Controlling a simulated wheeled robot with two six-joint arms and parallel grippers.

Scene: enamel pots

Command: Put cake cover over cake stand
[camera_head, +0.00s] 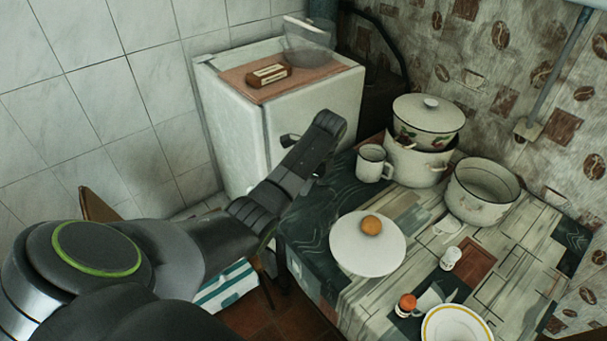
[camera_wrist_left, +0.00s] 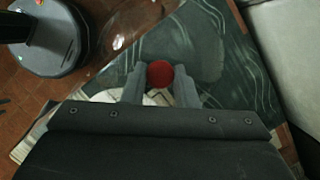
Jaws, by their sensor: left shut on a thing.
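My left gripper (camera_wrist_left: 160,84) is shut on the red knob (camera_wrist_left: 160,73) of the clear cake cover. Faint curved glass shows around the knob in the left wrist view, over the dark tablecloth corner. In the head view my left wrist hides the fingers and the cover cannot be made out. The cake stand (camera_head: 350,253) is a round white plate on the table, with a brown bun (camera_head: 371,225) on it. It is to the right of and nearer than my left wrist. My right gripper is not in view.
A white mug (camera_head: 371,164), a lidded pot (camera_head: 417,166) and an open pot (camera_head: 482,196) stand behind the stand. Shakers (camera_head: 450,258) and a yellow-rimmed plate (camera_head: 452,328) are at the right front. A white fridge (camera_head: 318,112) with a clear bowl (camera_head: 309,42) stands behind my arm.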

